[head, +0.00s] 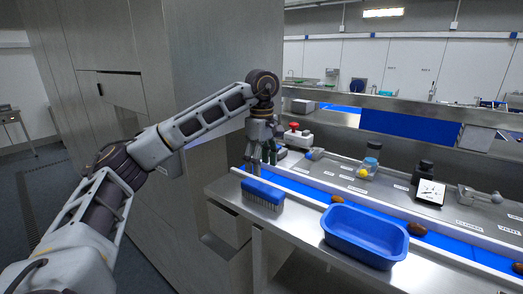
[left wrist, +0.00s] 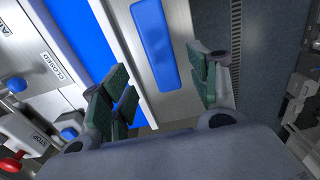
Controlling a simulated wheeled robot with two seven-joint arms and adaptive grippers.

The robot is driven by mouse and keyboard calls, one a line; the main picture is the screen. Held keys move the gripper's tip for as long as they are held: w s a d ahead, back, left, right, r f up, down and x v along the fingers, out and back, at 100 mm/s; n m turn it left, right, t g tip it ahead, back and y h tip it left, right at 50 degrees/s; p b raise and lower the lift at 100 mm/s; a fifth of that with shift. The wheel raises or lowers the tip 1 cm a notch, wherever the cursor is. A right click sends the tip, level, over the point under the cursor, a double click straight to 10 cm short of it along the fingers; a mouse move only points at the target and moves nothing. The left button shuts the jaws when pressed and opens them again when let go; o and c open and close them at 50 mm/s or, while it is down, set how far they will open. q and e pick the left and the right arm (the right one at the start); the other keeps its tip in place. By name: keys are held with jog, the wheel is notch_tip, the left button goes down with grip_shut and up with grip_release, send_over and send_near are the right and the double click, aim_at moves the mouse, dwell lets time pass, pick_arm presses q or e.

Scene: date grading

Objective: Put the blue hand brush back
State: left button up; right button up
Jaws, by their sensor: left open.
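The blue hand brush (head: 263,190) lies at the left end of the steel front ledge, blue back up and pale bristles below. It also shows in the left wrist view as a long blue shape (left wrist: 155,42), ahead of and between the fingers. My left gripper (head: 259,163) points down just behind and above the brush in the head view; a gap between them is hard to judge. Its green-padded fingers (left wrist: 160,88) are spread apart, with nothing between them. My right gripper is not in view.
A blue tub (head: 364,236) stands on the ledge to the right of the brush. A blue belt (head: 312,192) carrying several brown dates (head: 416,229) runs behind. A red stop button (head: 294,127) stands close behind the gripper. The ledge between brush and tub is clear.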

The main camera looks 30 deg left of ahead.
pick_arm(q)
jog(key=shift+r+p, duration=0.45)
jog(key=shift+r, duration=1.2)
